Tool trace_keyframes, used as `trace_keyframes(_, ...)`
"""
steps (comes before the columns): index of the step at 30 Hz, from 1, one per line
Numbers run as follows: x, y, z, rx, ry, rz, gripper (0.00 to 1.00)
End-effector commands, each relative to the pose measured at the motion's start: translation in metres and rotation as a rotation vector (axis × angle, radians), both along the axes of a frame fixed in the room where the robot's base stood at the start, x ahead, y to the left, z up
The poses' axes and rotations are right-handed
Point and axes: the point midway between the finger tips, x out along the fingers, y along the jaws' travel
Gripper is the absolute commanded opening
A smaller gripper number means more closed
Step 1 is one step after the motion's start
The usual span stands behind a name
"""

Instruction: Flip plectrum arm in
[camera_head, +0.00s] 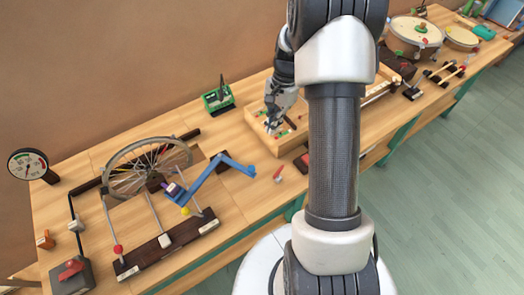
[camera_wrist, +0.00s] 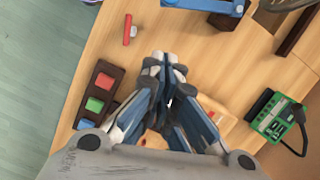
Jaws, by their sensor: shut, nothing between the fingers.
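The likely plectrum arm is a blue cranked arm (camera_head: 208,177) on the bench beside a spoked wheel (camera_head: 135,180). Its left end carries a dark blue block near the wheel's lower right edge; contact with the spokes is too small to tell. Part of the blue arm (camera_wrist: 205,5) shows at the wrist view's top edge. My gripper (camera_head: 274,126) is well to the right of it, over a wooden tray, pointing down. In the wrist view my gripper (camera_wrist: 164,62) has its fingertips together with nothing between them, apart from the arm.
A small red-handled piece (camera_head: 278,173) lies right of the blue arm. A green device (camera_head: 218,97) stands behind. A dark strip with coloured buttons (camera_wrist: 96,98) lies near the bench front. A dark wooden base (camera_head: 165,243) with rods stands before the wheel. A gauge (camera_head: 28,164) is far left.

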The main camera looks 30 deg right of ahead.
Motion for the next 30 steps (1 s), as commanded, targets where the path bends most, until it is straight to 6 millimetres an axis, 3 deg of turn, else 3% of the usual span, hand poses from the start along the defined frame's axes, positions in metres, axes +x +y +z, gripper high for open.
trace_keyframes(14,0.0,0.001,-0.009,0.001,0.002,-0.003,0.0)
trace_keyframes(27,-0.007,0.021,-0.095,0.003,0.005,-0.002,0.0)
trace_keyframes(30,-0.01,0.032,-0.103,0.001,0.001,0.0,0.0)
